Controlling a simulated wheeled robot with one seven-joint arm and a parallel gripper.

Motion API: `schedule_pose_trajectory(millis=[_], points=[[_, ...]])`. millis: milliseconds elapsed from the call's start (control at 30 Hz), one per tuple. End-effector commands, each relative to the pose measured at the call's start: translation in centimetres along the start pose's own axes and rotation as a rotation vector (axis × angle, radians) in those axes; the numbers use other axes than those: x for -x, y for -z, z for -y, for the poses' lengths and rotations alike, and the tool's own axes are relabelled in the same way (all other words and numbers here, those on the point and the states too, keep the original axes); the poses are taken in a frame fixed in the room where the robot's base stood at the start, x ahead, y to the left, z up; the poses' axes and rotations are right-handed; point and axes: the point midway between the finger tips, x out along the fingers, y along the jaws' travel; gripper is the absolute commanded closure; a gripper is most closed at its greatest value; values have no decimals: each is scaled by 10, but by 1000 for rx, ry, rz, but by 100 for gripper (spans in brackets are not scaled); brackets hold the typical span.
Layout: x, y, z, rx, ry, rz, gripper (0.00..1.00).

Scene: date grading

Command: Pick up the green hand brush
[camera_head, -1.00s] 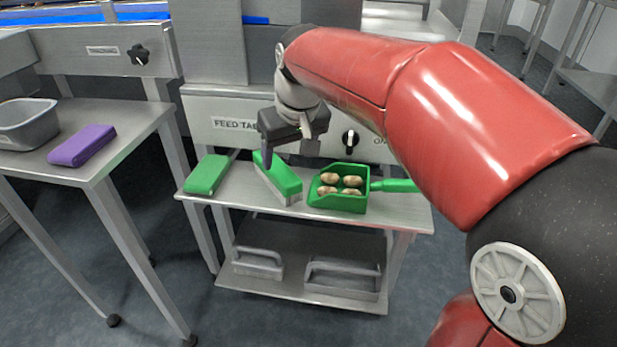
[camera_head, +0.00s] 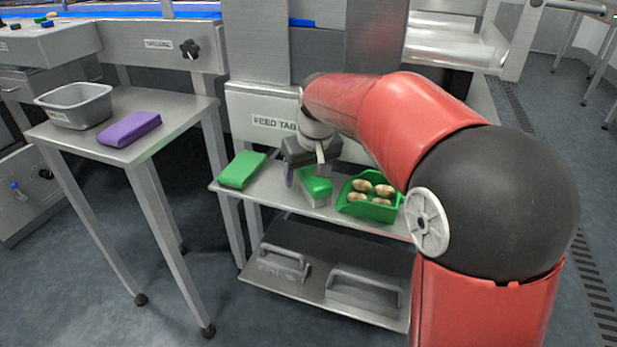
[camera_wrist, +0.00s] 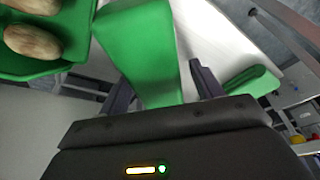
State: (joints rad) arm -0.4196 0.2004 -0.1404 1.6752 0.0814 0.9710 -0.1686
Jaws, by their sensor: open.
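The green hand brush (camera_head: 316,183) lies on the small metal table in the middle, its green top up and pale bristles showing along its lower edge. My gripper (camera_head: 304,168) is over its far part and hides some of it. In the wrist view the brush's green body (camera_wrist: 148,50) runs between the two dark fingers of my open gripper (camera_wrist: 162,85). The fingers stand on either side of it, with a visible gap on the right side. Whether they touch the brush cannot be told.
A green scoop (camera_head: 357,207) holding several brown dates stands close to the right of the brush. A folded green cloth (camera_head: 242,169) lies to the left. A left table carries a grey tub (camera_head: 77,118) and a purple cloth (camera_head: 130,129). The panel stands behind.

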Motion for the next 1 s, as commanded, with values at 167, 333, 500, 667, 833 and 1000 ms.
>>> schedule_pose_trajectory(millis=[167, 333, 500, 667, 833, 1000], points=[[0, 0, 0, 0, 0, 0, 35], [0, 0, 0, 0, 0, 0, 55], [0, 0, 0, 0, 0, 0, 78], [1, 0, 0, 0, 0, 0, 89], [2, 1, 0, 0, 0, -1, 90], [12, 4, 0, 0, 0, -2, 90]])
